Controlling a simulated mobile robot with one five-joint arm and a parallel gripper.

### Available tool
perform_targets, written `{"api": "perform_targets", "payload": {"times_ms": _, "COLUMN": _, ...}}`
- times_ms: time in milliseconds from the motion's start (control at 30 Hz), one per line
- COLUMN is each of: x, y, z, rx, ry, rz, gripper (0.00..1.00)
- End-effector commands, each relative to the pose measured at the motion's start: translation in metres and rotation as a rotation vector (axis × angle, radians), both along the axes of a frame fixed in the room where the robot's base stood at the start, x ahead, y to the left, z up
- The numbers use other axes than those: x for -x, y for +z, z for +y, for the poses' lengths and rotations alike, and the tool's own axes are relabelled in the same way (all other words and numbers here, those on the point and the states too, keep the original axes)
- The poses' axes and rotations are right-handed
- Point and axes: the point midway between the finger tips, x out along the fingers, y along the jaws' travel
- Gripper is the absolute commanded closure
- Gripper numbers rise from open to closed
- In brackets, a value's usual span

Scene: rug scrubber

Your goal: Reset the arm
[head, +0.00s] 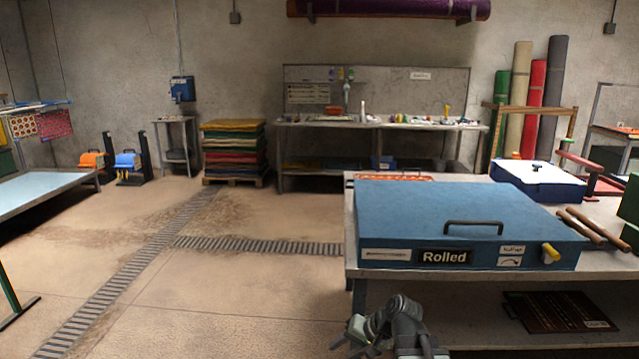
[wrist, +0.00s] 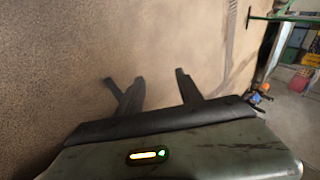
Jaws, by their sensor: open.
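My gripper (wrist: 155,92) shows in the wrist view with its two dark fingers spread apart and nothing between them. Bare tan floor lies beyond the fingers. In the head view, part of my arm (head: 395,325) shows low at the bottom centre, in front of the workbench and below its top. The fingertips cannot be made out clearly in the head view.
The floor (head: 230,290) to the left is open, crossed by drain grates (head: 130,270).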

Motion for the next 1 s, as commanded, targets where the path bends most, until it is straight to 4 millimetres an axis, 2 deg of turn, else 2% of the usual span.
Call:
{"api": "perform_targets", "payload": {"times_ms": 33, "x": 0.017, "y": -0.012, "z": 0.003, "rx": 0.09, "ry": 0.057, "rz": 0.029, "gripper": 0.57}}
{"api": "perform_targets", "payload": {"times_ms": 67, "x": 0.025, "y": -0.019, "z": -0.002, "rx": 0.145, "ry": 0.083, "rz": 0.046, "gripper": 0.57}}
{"api": "perform_targets", "payload": {"times_ms": 133, "x": 0.042, "y": -0.031, "z": -0.02, "rx": 0.271, "ry": 0.128, "rz": 0.092, "gripper": 0.57}}
{"api": "perform_targets", "payload": {"times_ms": 333, "x": 0.088, "y": -0.045, "z": -0.102, "rx": 0.589, "ry": 0.207, "rz": 0.259, "gripper": 0.57}}
{"api": "perform_targets", "payload": {"times_ms": 400, "x": 0.088, "y": -0.011, "z": -0.1, "rx": 0.575, "ry": 0.213, "rz": 0.257, "gripper": 0.57}}
{"api": "perform_targets", "payload": {"times_ms": 733, "x": 0.086, "y": 0.086, "z": -0.099, "rx": 0.572, "ry": 0.211, "rz": 0.253, "gripper": 0.57}}
{"api": "perform_targets", "payload": {"times_ms": 833, "x": 0.086, "y": 0.107, "z": -0.099, "rx": 0.571, "ry": 0.21, "rz": 0.252, "gripper": 0.57}}
{"api": "perform_targets", "payload": {"times_ms": 1000, "x": 0.086, "y": 0.111, "z": -0.099, "rx": 0.571, "ry": 0.21, "rz": 0.252, "gripper": 0.57}}
